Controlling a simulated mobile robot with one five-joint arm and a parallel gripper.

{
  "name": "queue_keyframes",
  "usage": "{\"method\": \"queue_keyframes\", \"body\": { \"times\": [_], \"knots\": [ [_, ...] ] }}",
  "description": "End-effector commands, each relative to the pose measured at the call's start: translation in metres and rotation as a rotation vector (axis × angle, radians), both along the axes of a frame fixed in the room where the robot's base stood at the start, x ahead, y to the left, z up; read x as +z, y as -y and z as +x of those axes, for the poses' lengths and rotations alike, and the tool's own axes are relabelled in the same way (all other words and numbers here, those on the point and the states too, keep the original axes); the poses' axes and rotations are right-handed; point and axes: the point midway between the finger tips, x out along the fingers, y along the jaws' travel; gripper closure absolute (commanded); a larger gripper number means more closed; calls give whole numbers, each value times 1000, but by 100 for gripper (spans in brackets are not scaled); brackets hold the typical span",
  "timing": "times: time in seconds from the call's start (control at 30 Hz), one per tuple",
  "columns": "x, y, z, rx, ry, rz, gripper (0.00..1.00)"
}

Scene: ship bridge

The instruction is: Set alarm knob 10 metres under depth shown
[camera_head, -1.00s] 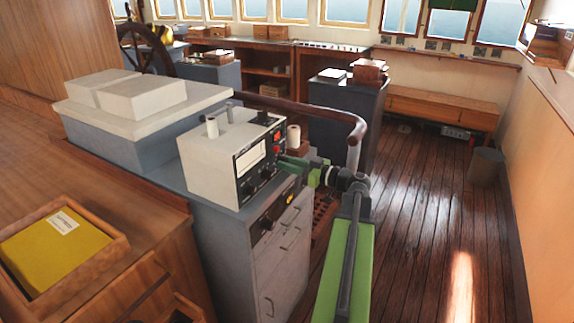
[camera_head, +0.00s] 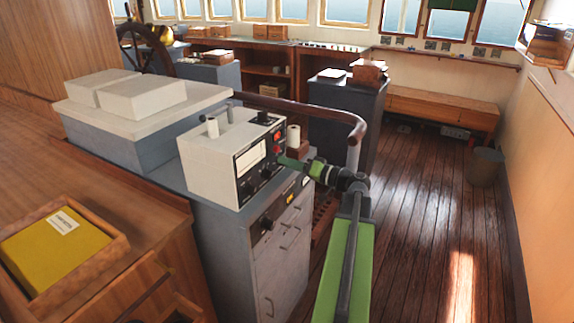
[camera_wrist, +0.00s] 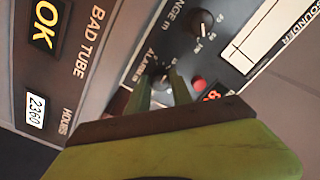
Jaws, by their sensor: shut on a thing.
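The echo sounder (camera_head: 205,165) is a white box with a dark front panel on the grey cabinet. In the wrist view, the dark alarm knob (camera_wrist: 161,79) sits beside the lettering "ALARM". My gripper (camera_wrist: 160,87) has its two green fingers on either side of this knob, shut on it; the fingers partly hide the knob and its scale. A red digital display (camera_wrist: 211,95) is partly covered by my gripper, so the depth cannot be read in full. In the head view my gripper (camera_head: 284,163) reaches the panel's right side.
A red button (camera_wrist: 198,83) lies close to the right finger. The range knob (camera_wrist: 202,22) is above. A lower panel has an "OK" label (camera_wrist: 44,24) and an hours counter (camera_wrist: 36,110). A handrail (camera_head: 310,108) runs behind the box.

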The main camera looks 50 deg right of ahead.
Motion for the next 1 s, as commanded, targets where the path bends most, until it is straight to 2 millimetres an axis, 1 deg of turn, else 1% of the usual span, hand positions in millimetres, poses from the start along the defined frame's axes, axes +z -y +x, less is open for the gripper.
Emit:
{"method": "queue_keyframes", "body": {
  "times": [1.0],
  "knots": [
    [-1, -1, 0, 1, -233, 934, 100]
  ]
}}
